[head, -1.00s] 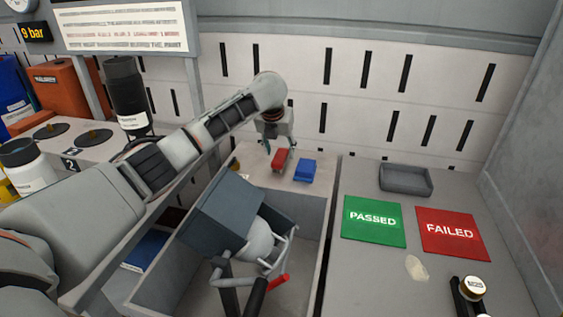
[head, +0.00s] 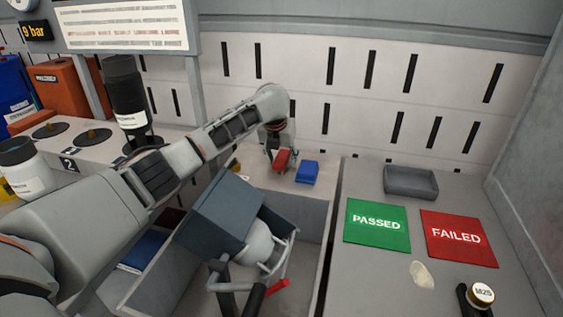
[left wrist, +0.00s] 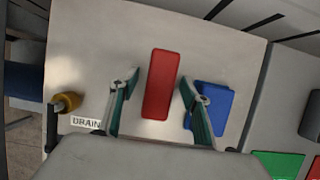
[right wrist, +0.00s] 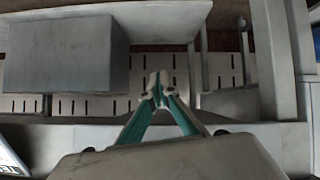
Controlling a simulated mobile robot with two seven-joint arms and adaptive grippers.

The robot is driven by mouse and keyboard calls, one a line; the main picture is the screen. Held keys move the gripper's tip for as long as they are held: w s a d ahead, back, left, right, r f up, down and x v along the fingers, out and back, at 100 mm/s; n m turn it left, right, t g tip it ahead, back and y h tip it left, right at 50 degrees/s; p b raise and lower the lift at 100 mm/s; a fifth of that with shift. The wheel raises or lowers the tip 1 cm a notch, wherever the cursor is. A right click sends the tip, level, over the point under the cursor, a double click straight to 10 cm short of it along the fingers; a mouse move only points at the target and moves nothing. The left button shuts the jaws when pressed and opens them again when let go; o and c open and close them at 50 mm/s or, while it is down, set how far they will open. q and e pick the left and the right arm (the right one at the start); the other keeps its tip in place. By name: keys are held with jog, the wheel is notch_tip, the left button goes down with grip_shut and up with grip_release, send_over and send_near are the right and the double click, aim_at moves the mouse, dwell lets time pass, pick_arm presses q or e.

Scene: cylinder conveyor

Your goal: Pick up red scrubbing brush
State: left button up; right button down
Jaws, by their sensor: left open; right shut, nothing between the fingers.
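The red scrubbing brush (head: 282,160) lies on the grey worktop behind the sink, left of a blue brush (head: 307,172). My left gripper (head: 276,158) is over the red brush, pointing down. In the left wrist view the red brush (left wrist: 160,84) lies lengthwise between the two open fingers of my left gripper (left wrist: 158,92), with a gap on each side. The right finger is over the edge of the blue brush (left wrist: 213,105). My right gripper (right wrist: 162,92) shows in the right wrist view, its fingertips together and empty.
A yellow knob (left wrist: 67,102) stands by the DRAIN label.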

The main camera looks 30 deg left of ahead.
aim_at(282, 156)
dwell(0.3)
pick_arm(q)
jog(key=c, duration=1.2)
